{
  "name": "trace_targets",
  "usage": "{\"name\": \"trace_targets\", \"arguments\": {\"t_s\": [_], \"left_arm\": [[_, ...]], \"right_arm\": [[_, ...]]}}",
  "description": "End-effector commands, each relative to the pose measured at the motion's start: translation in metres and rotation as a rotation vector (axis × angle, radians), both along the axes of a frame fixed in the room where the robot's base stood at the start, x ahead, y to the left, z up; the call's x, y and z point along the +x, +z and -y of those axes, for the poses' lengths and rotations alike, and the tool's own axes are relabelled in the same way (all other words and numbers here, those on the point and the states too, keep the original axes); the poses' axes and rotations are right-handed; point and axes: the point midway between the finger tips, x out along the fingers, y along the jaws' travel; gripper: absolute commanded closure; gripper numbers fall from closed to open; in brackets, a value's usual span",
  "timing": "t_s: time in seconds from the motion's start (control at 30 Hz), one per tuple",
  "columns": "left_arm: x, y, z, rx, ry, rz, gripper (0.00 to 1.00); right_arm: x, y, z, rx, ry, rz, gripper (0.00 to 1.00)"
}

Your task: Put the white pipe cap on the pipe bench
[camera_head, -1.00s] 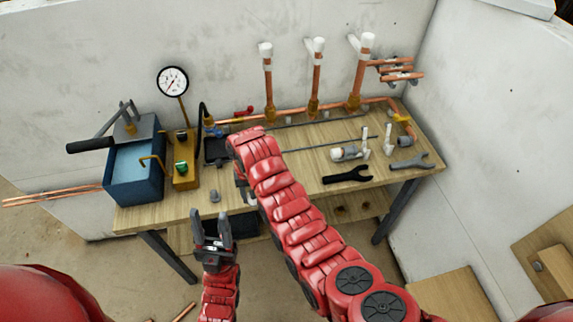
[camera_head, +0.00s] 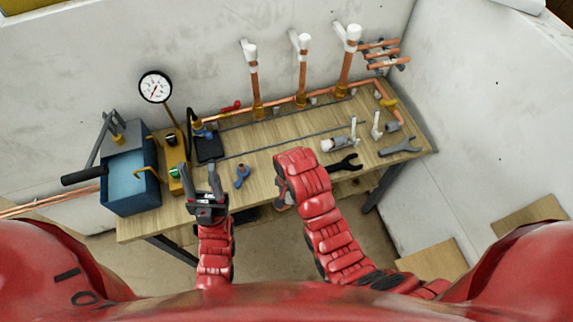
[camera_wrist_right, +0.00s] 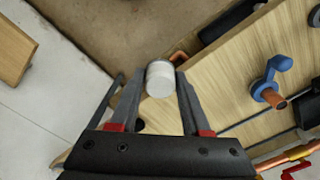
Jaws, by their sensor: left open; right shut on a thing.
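The white pipe cap (camera_wrist_right: 159,80) is between the fingertips of my right gripper (camera_wrist_right: 161,86) in the right wrist view. It appears held near the front edge of the wooden pipe bench (camera_wrist_right: 215,75); I cannot tell whether it touches the top. In the head view the bench (camera_head: 262,188) runs along the wall. My right gripper there is mostly hidden behind its own red arm, and the cap is not clear. My left gripper (camera_head: 204,178) is open and empty at the bench's front left, its fingers pointing towards the wall.
A blue-handled valve (camera_head: 242,175) lies between the arms. A blue box (camera_head: 130,182) and pressure gauge (camera_head: 155,87) stand left. A black wrench (camera_head: 346,163) and grey wrench (camera_head: 400,147) lie right. Upright copper pipes (camera_head: 302,75) with white tops stand at the back.

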Motion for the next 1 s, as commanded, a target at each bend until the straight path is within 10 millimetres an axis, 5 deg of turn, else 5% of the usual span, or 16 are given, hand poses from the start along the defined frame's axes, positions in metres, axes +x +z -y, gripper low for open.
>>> {"name": "trace_targets", "arguments": {"t_s": [0.1,0.47,1.0], "left_arm": [[0.000,-0.028,0.000,0.000,0.000,0.000,0.50],[0.000,-0.097,0.000,0.000,0.000,0.000,0.50],[0.000,-0.070,0.000,0.000,0.000,0.000,0.50]], "right_arm": [[0.034,-0.010,-0.003,0.004,0.000,0.006,1.00],[0.112,-0.019,-0.008,0.002,0.001,0.004,1.00],[0.133,-0.021,-0.010,0.000,0.004,-0.004,1.00]]}}
